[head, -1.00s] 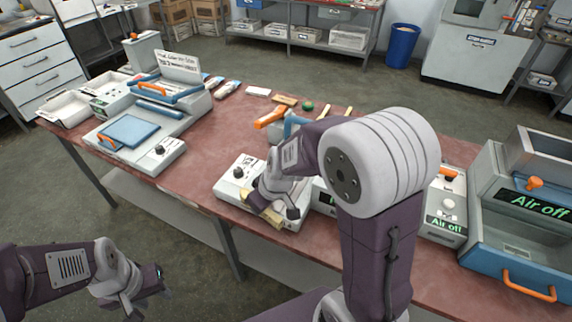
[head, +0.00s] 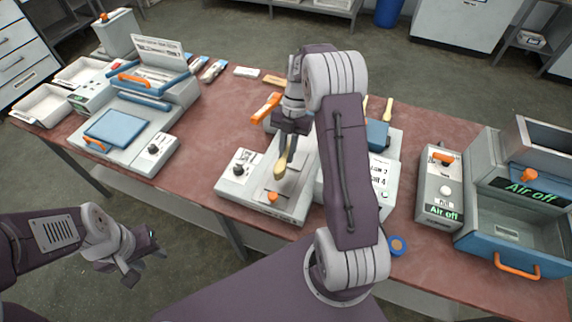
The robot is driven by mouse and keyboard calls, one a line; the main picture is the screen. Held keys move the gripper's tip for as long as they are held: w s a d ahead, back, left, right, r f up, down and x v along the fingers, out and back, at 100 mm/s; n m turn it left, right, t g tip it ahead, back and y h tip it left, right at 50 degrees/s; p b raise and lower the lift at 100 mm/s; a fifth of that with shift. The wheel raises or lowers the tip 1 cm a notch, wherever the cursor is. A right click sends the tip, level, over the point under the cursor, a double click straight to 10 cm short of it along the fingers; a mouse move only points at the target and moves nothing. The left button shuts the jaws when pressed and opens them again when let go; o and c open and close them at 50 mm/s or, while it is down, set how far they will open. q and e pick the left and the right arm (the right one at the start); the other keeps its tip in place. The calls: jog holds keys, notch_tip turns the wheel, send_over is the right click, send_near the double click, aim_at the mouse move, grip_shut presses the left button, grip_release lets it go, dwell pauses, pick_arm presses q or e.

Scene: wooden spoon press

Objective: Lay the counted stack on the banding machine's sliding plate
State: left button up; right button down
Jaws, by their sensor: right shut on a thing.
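My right gripper (head: 287,148) points down and is shut on a light wooden stack of spoons (head: 281,169), which hangs upright below the fingers. How many spoons it holds cannot be told. Below and behind the stack is the white machine at mid-table, which looks like the banding machine (head: 234,184); its pale plate (head: 292,207) carries an orange knob (head: 272,197). The stack appears above the plate; whether it touches cannot be told. My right arm hides part of the machine. My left gripper (head: 146,262) is empty, apparently open, off the table's front edge.
A grey machine with a blue pad (head: 118,127) stands at left, near white trays (head: 42,106). At right are a control box (head: 440,190) and a blue-grey bin unit reading "Air off" (head: 520,232). A blue roll (head: 397,245) lies near the front edge. Red tabletop (head: 215,130) is clear left of the machine.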

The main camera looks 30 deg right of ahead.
aim_at(286, 158)
jog(key=f, duration=0.3)
jog(key=shift+w+f, duration=0.25)
jog(key=shift+w, duration=0.05)
jog(key=f, duration=0.3)
jog(key=shift+s+f, duration=0.2)
jog(key=shift+f, duration=0.05)
jog(key=shift+w, duration=0.1)
jog(key=c, duration=1.4)
grip_release()
